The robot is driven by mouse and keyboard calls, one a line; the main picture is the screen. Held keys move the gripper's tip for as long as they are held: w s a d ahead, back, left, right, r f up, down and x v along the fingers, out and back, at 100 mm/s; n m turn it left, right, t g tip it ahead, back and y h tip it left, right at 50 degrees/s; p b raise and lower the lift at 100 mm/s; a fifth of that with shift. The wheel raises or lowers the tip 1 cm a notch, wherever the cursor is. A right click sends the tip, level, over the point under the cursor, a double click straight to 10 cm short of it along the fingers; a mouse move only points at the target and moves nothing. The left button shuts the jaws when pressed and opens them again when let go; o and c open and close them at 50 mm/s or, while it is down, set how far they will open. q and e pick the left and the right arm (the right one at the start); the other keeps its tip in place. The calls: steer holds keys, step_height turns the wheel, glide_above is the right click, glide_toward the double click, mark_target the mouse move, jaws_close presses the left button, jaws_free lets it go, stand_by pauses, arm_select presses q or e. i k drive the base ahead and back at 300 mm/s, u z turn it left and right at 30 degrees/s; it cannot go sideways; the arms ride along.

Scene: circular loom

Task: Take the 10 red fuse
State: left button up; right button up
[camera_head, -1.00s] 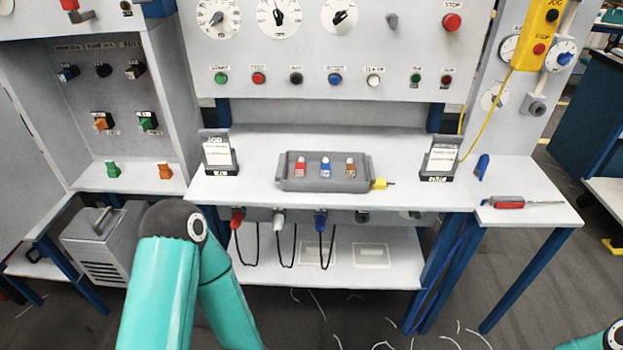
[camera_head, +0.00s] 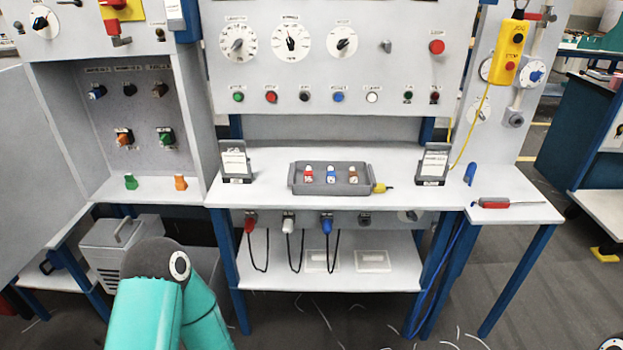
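A red fuse (camera_head: 308,174) stands at the left in a shallow grey tray (camera_head: 293,188) on the white shelf of the control panel. A blue fuse (camera_head: 330,174) is in the middle of the tray and a brown fuse (camera_head: 353,174) is at its right. The markings on the fuses are too small to read. My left arm shows at the bottom left only as teal links and a dark joint. Its gripper is not in view. My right gripper is not in view either; only a small piece of that arm shows at the bottom right corner.
Sign holders (camera_head: 235,163) and (camera_head: 433,165) flank the tray. A yellow-tipped item (camera_head: 379,188) lies at the tray's right end. A red-handled screwdriver (camera_head: 495,204) lies on the right side shelf. An open cabinet (camera_head: 140,90) stands at left. Red, white and blue plugs hang below.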

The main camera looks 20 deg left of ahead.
mark_target(308, 174)
steer(key=u, duration=0.1)
steer(key=i, duration=0.9)
steer(key=z, duration=0.1)
